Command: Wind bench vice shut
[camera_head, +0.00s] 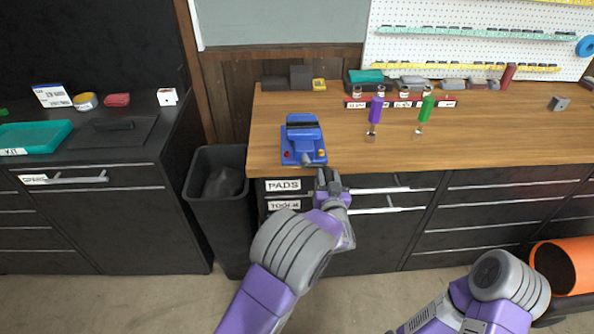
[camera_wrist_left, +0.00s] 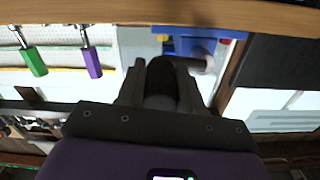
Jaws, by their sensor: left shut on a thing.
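The blue bench vice (camera_head: 302,138) sits on the wooden bench near its front left edge. Its dark jaws are at the top, and how far apart they are is hard to tell. In the left wrist view part of its blue body (camera_wrist_left: 185,42) shows past a grey crank arm (camera_wrist_left: 202,63). My left gripper (camera_head: 327,178) is at the bench's front edge, just below the vice. It is shut on the dark crank handle (camera_wrist_left: 163,75), with a finger on each side. Only the upper part of my right arm shows at lower right; its gripper is out of view.
A purple-handled tool (camera_head: 375,110) and a green-handled tool (camera_head: 426,108) stand upright right of the vice. Behind them is a red rack (camera_head: 440,101) with small jars. A black bin (camera_head: 218,190) stands left of the bench. The bench's right half is mostly clear.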

